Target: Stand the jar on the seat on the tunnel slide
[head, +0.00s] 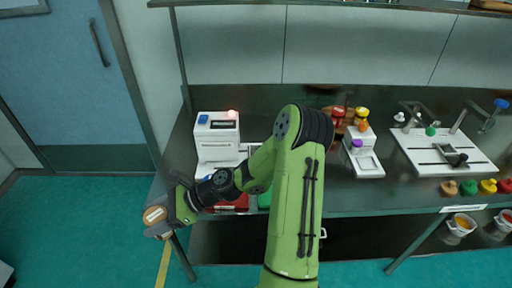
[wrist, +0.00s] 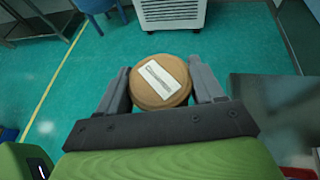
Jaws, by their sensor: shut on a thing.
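The jar shows as a round tan lid with a white label (wrist: 160,82) in the wrist view. My gripper (wrist: 162,90) is shut on it, one finger on each side. In the head view the jar (head: 153,214) is at the left end of my arm, out past the bench's left front corner and over the floor. Its lower body is hidden in the wrist view. A white machine (head: 217,150) with a blue button and a lit red lamp stands at the bench's left end. My arm hides part of its front, and I cannot make out the tunnel slide's seat.
A white dispenser-like stand (head: 362,160) with coloured caps and a white sink-like plate (head: 440,152) are farther right on the bench (head: 385,195). Several coloured knobs line its right front. A white cabinet (wrist: 172,14) stands on the floor in the wrist view. Open floor (head: 100,240) lies left.

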